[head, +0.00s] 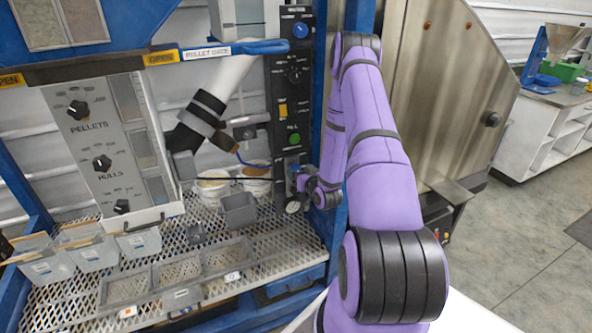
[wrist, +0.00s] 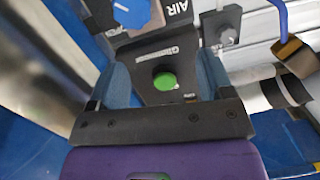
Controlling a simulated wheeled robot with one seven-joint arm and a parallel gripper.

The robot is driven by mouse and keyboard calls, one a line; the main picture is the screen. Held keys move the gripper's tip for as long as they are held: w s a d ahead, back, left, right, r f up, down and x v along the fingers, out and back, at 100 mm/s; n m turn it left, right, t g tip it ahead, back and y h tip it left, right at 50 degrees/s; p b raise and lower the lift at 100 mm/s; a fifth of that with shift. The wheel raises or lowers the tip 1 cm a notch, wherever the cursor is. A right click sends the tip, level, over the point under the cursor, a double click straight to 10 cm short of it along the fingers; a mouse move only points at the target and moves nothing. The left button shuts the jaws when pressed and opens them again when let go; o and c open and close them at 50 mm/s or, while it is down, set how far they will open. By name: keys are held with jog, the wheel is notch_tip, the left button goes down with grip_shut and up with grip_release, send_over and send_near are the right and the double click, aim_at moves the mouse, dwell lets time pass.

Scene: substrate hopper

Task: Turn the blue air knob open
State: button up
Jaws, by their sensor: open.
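In the wrist view, a blue knob (wrist: 132,12) sits at the top edge, partly cut off, beside white letters reading AIR. My gripper (wrist: 163,82) is open and empty there. Its two fingers show on either side of a green round button (wrist: 165,82), and the knob lies beyond them. In the head view, my gripper (head: 296,180) is at the lower part of the black control panel (head: 279,88), below the green button. Which way the knob is turned cannot be told. Another blue knob (head: 300,30) is at the panel's top; its label is too small to read.
The panel also carries a black knob (head: 295,74), a yellow switch (head: 283,108) and a round gauge (head: 293,207). A blue hose (wrist: 281,18) with a brass-coloured end is beside it. A blue post (head: 332,110) stands right of the panel. Grey bins are on the mesh shelf.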

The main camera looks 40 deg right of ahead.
aim_at(297, 170)
jog(key=s+f+m+h, duration=0.1)
jog(key=s+f, duration=0.2)
jog(key=f, duration=0.1)
jog(key=shift+t, duration=0.4)
jog(key=x, duration=1)
jog(key=shift+w+d, duration=0.25)
jog(key=shift+d, duration=0.3)
jog(key=c, duration=0.9)
